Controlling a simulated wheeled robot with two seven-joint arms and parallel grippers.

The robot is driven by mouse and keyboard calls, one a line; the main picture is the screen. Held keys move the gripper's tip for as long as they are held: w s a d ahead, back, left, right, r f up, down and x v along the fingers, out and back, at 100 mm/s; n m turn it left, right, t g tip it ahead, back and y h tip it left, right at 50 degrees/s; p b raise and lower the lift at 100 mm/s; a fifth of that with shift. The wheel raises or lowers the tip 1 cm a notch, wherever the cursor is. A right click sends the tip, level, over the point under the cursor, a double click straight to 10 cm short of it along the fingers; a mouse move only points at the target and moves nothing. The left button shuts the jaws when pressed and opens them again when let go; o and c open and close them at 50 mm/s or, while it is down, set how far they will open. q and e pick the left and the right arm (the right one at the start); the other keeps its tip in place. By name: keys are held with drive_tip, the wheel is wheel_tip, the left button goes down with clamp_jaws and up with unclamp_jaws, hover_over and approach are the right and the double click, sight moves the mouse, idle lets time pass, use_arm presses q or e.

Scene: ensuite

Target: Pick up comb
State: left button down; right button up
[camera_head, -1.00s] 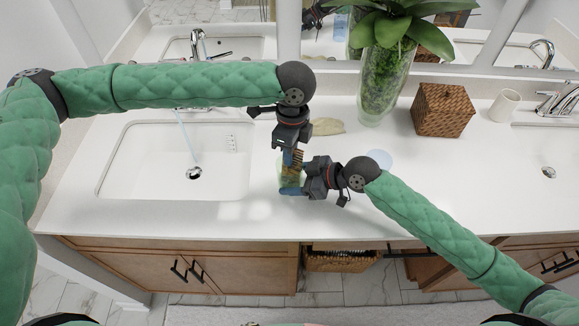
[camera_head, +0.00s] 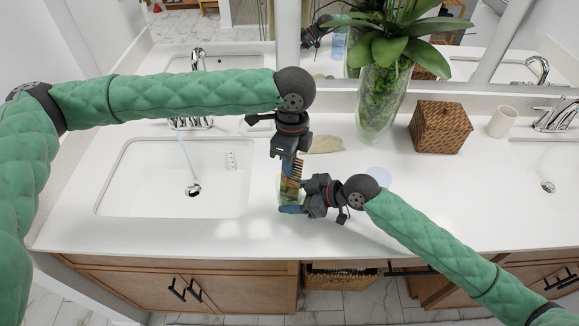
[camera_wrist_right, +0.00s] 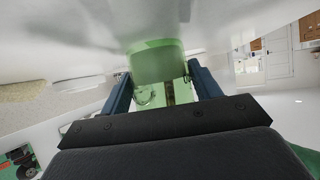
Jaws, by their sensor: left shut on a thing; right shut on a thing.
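The brown comb (camera_head: 291,182) hangs upright below my left gripper (camera_head: 289,161), which is shut on its top. Its teeth show on the right side. Its lower part is at the green translucent cup (camera_head: 284,198); I cannot tell how far it reaches inside. My right gripper (camera_head: 290,204) is shut on the cup from the right, low over the counter. In the right wrist view, the green cup (camera_wrist_right: 155,62) is between the two blue fingers, and a thin brown strip, likely the comb, shows through it.
The white counter (camera_head: 220,232) has a sink (camera_head: 140,180) at left. A glass vase with a plant (camera_head: 378,105), a woven box (camera_head: 440,127) and a white cup (camera_head: 502,120) stand behind and right. A beige dish (camera_head: 326,145) lies behind the grippers. The front counter is clear.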

use_arm(q)
drive_tip(key=shift+r, duration=3.4)
use_arm(e)
drive_tip(key=o, duration=0.8)
drive_tip(key=shift+o, duration=0.2)
drive_tip(key=shift+v, duration=6)
use_arm(q)
drive_tip(key=shift+r, duration=0.1)
